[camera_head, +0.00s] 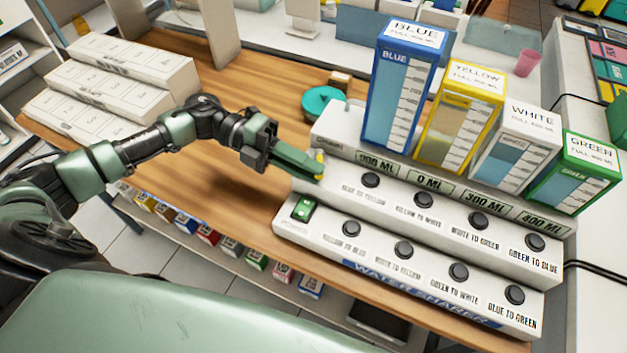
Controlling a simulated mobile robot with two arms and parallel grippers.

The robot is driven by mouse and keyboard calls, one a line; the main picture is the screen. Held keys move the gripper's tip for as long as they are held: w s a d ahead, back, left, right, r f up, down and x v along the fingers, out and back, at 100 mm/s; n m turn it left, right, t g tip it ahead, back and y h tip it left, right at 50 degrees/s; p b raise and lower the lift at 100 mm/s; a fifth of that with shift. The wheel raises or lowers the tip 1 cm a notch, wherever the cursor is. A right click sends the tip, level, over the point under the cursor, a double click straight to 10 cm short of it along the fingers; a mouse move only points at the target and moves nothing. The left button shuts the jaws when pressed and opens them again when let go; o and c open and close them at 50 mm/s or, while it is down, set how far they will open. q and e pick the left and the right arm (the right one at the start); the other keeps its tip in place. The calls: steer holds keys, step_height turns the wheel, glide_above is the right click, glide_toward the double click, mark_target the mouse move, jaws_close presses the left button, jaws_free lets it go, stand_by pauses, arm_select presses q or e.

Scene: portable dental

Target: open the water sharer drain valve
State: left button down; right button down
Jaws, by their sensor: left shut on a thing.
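The water sharer (418,262) is a white stepped console on the wooden table, with several round black buttons and a green switch (304,209) at its left. Blue (398,85), yellow (458,115), white (516,146) and green (574,172) framed tanks stand along its back. A small yellow part (320,157), which looks like the drain valve, is at the console's left end. My left gripper (314,170) reaches in from the left and is shut on this valve; its fingers partly hide it. The valve's exact position is too small to tell. My right gripper is not in view.
White boxes (105,85) lie stacked at the table's left. A round teal object (322,101) and a small brown box (340,80) are behind the console's left end. A pink cup (527,62) stands on the back counter. Bare wood (235,180) lies under my left forearm.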

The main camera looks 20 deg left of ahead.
arm_select(q)
steer(key=shift+a+m+g+b, duration=0.35)
steer(key=shift+m+g+b, duration=0.55)
steer(key=shift+g+b, duration=0.25)
